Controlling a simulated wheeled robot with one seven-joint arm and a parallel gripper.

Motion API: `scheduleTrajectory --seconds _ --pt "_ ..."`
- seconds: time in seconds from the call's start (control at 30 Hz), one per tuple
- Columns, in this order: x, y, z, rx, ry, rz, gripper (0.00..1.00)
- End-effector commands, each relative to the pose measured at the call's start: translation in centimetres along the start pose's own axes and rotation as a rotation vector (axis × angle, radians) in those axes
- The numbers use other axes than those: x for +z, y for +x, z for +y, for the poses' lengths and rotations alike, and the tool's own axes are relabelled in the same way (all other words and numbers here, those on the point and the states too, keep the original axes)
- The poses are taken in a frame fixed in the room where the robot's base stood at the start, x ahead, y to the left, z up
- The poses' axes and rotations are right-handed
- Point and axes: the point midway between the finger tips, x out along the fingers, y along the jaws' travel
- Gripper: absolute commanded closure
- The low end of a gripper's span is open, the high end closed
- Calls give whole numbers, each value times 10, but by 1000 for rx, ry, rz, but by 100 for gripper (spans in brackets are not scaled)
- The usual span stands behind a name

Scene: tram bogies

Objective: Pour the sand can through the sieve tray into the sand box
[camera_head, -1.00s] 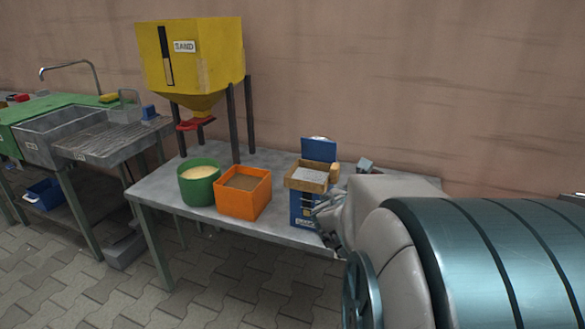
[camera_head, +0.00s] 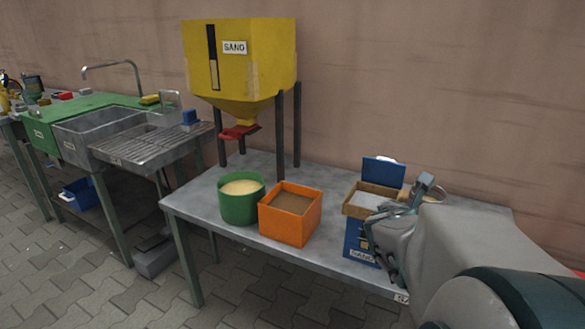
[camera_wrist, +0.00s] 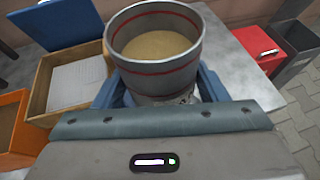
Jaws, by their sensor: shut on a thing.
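The sand can is a grey cylinder with red bands, held upright in the wrist view (camera_wrist: 155,76), with pale sand inside. My gripper (camera_wrist: 160,92) is shut on it, a blue finger on each side. In the head view my gripper (camera_head: 400,232) is at the right part of the table, close beside the sand box, and largely hides the can. The sand box (camera_head: 359,242) is blue with its lid (camera_head: 383,171) raised at the back. The sieve tray (camera_head: 361,211), a wooden frame with a pale grey inside, sits on top of it. In the wrist view the tray (camera_wrist: 41,82) is left of the can.
An orange box (camera_head: 288,229) of brown material and a green tub (camera_head: 240,207) of pale sand stand left of the sand box. A yellow SAND hopper (camera_head: 238,65) stands behind them. In the wrist view a red box (camera_wrist: 262,48) is at the right.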

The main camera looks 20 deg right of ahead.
Motion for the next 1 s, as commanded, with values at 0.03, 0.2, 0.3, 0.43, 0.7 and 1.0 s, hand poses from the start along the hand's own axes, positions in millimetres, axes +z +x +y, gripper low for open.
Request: scheduleTrajectory --seconds 0.03,0.2,0.3,0.43,0.7,1.0 --pt "0 0 0 1 0 -1 59" --pt "3 -1 1 -3 -10 3 59" --pt "8 -3 2 -12 -29 10 59" --pt "17 -6 4 -30 -72 23 59" --pt "38 -13 12 -79 -193 59 59" --pt "64 -21 21 -134 -326 97 59"
